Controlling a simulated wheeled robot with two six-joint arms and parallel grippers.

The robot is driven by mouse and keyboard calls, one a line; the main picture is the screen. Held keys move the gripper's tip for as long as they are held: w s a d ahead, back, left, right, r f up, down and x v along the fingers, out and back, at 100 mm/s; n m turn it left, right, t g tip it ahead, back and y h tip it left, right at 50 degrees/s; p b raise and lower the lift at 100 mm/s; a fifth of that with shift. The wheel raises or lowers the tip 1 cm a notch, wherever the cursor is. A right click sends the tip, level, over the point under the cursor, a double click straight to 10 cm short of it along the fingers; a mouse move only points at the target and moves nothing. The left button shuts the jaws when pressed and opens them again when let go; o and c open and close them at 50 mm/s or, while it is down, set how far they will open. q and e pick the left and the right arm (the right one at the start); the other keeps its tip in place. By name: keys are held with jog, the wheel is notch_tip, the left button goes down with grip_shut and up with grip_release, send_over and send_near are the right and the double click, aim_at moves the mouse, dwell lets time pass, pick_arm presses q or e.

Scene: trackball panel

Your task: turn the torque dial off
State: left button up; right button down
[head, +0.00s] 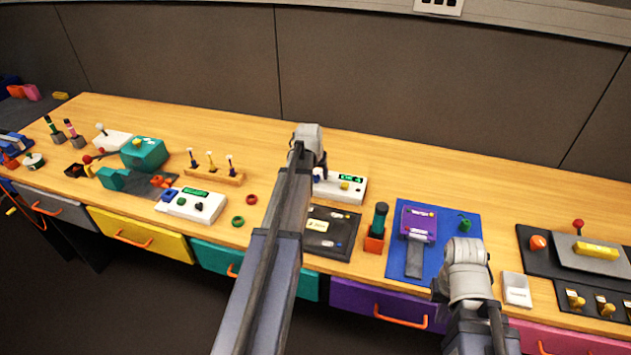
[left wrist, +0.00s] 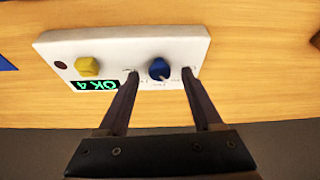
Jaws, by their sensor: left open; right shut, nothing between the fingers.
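A white control box (head: 340,188) stands on the wooden bench, partly behind my left arm. In the left wrist view the box (left wrist: 130,50) carries a blue dial (left wrist: 159,68) with a pale mark, a yellow knob (left wrist: 88,66), a dark red round part (left wrist: 61,65) and a lit green display (left wrist: 95,85). Its small labels are too blurred to tell which is the torque dial. My left gripper (left wrist: 160,72) is open, its fingertips on either side of the blue dial, with gaps showing. My right arm shows at the lower right in the head view, but I cannot see its gripper fingers.
A black panel (head: 325,240) lies in front of the box. Another white box (head: 200,205) and a rack of small levers (head: 213,174) are to the left. Bench behind the box is clear.

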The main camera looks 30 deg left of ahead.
pick_arm(q)
jog(key=shift+w+f, duration=0.1)
jog(key=shift+f, duration=0.25)
grip_shut()
dwell(0.3)
